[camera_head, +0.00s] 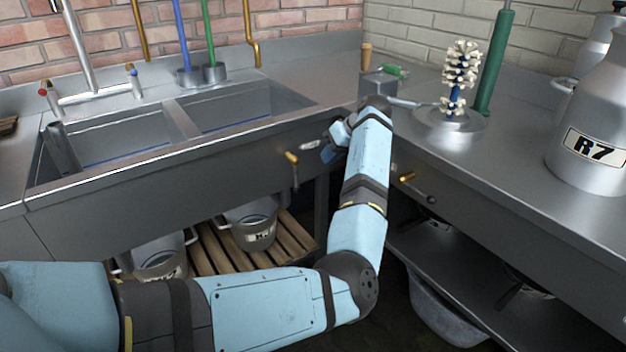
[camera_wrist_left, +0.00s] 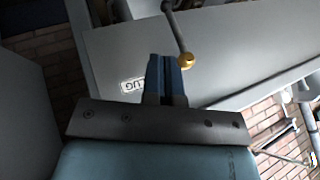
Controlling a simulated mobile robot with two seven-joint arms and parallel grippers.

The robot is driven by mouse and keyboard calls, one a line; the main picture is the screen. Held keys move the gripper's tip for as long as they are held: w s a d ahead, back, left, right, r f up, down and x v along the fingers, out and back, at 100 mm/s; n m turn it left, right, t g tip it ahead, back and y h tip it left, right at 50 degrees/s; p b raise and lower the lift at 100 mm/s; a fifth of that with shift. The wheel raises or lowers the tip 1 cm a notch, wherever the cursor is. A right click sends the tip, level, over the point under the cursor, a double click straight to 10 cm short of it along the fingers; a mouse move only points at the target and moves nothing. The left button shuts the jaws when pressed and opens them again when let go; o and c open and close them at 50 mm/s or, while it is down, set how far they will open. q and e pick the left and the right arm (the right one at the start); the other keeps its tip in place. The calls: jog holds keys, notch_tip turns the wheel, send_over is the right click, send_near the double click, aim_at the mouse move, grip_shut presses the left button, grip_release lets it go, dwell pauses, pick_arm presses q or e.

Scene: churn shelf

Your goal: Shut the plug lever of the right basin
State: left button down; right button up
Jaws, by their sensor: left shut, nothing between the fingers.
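The right basin (camera_head: 240,108) is the right half of the double sink. Its plug lever (camera_head: 291,157) sits on the sink's front panel, a thin dark rod with a gold knob at its upper end. In the left wrist view, which is turned over, the gold knob (camera_wrist_left: 187,61) shows just beside my fingertips, with the rod running to the top edge. My left gripper (camera_head: 328,152) is shut and empty, to the right of the knob near the panel. Its blue fingers (camera_wrist_left: 167,75) appear close to the knob; contact cannot be told. A PLUG label (camera_wrist_left: 132,85) lies beside them.
A second gold-ended lever (camera_head: 407,177) is on the right counter's front, close to my left forearm. The counter (camera_head: 500,160) holds a brush stand (camera_head: 455,120) and a churn marked R7 (camera_head: 595,130). Pots (camera_head: 252,228) stand on a slatted shelf under the sink.

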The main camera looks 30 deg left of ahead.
pick_arm(q)
jog(key=shift+s, duration=0.1)
jog(key=b+x, duration=0.4)
jog(key=x, duration=0.6)
pick_arm(e)
jog(key=shift+w+d+f+n, duration=0.55)
jog(key=shift+w+f+n, duration=0.25)
jog(key=shift+n, duration=0.3)
pick_arm(q)
jog(key=shift+a, duration=0.1)
pick_arm(e)
jog(key=shift+r+t, duration=0.2)
jog(key=shift+t, duration=0.1)
